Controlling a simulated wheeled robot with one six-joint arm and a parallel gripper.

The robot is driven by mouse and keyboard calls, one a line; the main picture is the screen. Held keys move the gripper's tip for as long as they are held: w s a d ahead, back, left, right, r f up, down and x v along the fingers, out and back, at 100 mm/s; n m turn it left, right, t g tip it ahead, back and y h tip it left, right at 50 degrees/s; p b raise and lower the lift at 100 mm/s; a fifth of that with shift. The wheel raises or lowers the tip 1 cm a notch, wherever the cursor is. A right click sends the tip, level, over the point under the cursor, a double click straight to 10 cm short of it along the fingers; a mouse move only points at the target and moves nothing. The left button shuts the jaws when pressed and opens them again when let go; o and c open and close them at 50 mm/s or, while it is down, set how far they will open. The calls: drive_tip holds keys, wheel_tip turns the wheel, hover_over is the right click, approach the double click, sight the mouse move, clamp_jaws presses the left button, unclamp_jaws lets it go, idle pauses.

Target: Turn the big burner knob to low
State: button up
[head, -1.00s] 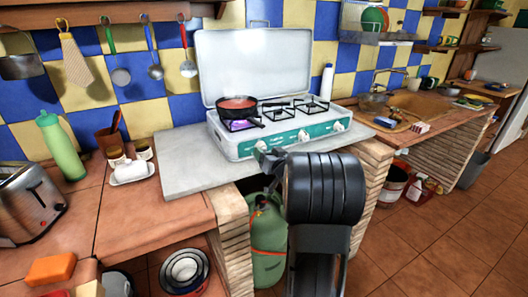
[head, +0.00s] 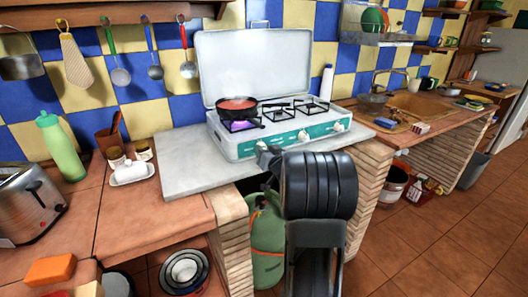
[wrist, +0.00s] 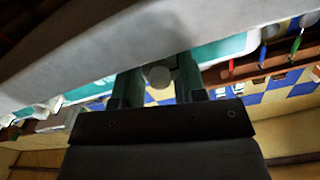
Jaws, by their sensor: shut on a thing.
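The camping stove (head: 235,148) stands on a grey slab with its lid raised and a teal front panel. A dark pan (head: 238,107) with red contents sits on its left burner, over a purple-blue flame (head: 240,126). My gripper (head: 264,153) is at the left end of the panel, where it hides the left knob in the head view. In the wrist view, my gripper (wrist: 158,80) is shut on a round pale knob (wrist: 158,75) between its two fingers. The middle knob (head: 303,136) and right knob (head: 339,127) are clear of it. The held knob's marking is not readable.
A green gas bottle (head: 267,235) stands under the slab, close to my arm. Brick supports (head: 370,180) flank that opening. A toaster (head: 28,203), green bottle (head: 60,148) and butter dish (head: 132,172) stand on the left counter.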

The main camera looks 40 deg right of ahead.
drive_tip(key=shift+c, duration=1)
drive_tip(key=shift+f+n+b, duration=0.1)
drive_tip(key=shift+n+b, duration=0.2)
drive_tip(key=shift+b, duration=0.1)
drive_tip(key=shift+f+n+b, duration=0.1)
drive_tip(key=shift+n+b, duration=0.55)
drive_tip(key=shift+n, duration=0.05)
drive_tip(key=n+b, duration=0.7)
drive_tip(key=n, duration=0.1)
drive_tip(key=shift+n, duration=0.3)
drive_tip(key=shift+n+b, duration=1.15)
drive_tip(key=shift+n, duration=0.35)
